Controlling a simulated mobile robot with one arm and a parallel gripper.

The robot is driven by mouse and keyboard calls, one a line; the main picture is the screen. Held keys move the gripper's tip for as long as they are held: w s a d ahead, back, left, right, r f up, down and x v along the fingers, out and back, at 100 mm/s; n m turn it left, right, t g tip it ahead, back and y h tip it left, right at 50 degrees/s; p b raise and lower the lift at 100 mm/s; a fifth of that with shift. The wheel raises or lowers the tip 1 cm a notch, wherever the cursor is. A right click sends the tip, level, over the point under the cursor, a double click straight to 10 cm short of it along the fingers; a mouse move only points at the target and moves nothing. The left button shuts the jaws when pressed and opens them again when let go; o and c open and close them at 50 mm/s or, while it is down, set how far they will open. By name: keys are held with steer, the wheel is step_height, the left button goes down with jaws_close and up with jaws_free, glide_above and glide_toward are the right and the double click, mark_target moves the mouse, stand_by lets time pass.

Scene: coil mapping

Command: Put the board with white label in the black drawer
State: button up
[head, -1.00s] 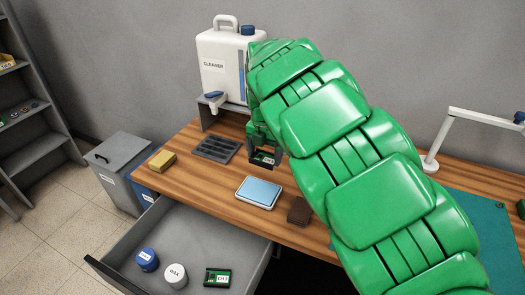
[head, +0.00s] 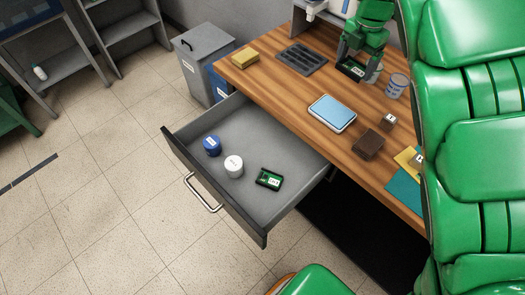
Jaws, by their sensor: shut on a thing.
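My gripper (head: 360,54) is at the back of the wooden desk, above its top. It is shut on a small dark board (head: 352,69) with a white label, which hangs between the fingers. The black drawer (head: 283,143) is pulled open below the desk's front left; its inside looks grey and its front dark. A green board (head: 269,180) with a white label lies at the right in the drawer. A white-lidded tub (head: 234,166) and a blue-lidded tub (head: 212,145) stand to its left. The gripper is behind and to the right of the drawer.
On the desk are a blue-topped tray (head: 332,112), a brown block (head: 368,144), a dark slotted tray (head: 301,59), a yellow sponge (head: 245,58) and a cup (head: 396,85). A grey bin (head: 204,62) stands left of the desk. Left floor is open.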

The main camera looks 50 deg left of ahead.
steer(key=shift+s+a+r+m, duration=0.1)
steer(key=shift+s+a+m, duration=0.3)
steer(key=shift+s, duration=0.25)
steer(key=shift+s+a+m, duration=0.4)
steer(key=shift+s, duration=0.2)
steer(key=s+a+m, duration=0.3)
steer(key=s+m, duration=0.5)
steer(key=s, duration=0.4)
steer(key=s+a+m, duration=0.3)
steer(key=s+m, duration=0.5)
steer(key=s, duration=0.5)
glide_above(251, 143)
steer(key=shift+s+f, duration=0.1)
steer(key=shift+f, duration=15.8)
steer(key=shift+a+f, duration=0.1)
steer(key=shift+f, duration=1.5)
steer(key=shift+f, duration=0.1)
